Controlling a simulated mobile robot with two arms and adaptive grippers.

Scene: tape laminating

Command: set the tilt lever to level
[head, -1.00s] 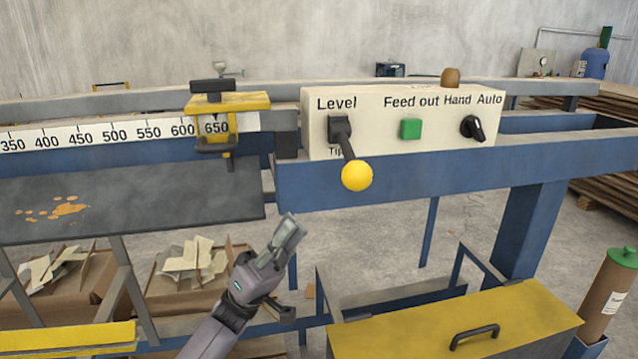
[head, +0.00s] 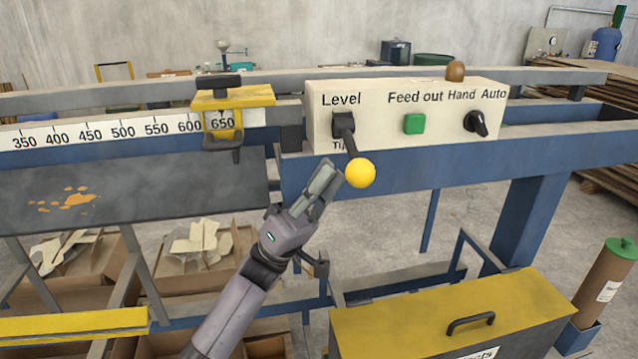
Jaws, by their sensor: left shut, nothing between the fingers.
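The tilt lever is a black arm with a yellow ball knob (head: 360,173), mounted on the left of the cream control box (head: 380,140). The lever points down and a little right, toward the "Tip" label, which it partly covers. The "Level" label sits above its pivot. My left gripper (head: 328,172) is shut and empty, pointing up and right. Its fingertips are just left of the yellow knob; I cannot tell whether they touch it. My right gripper is not in view.
The box also has a green button (head: 414,124) and a black Hand/Auto knob (head: 475,123). A yellow clamp (head: 232,99) rides on the ruler to the left. A yellow-lidded bin (head: 440,310) stands below. A blue beam (head: 480,162) runs under the box.

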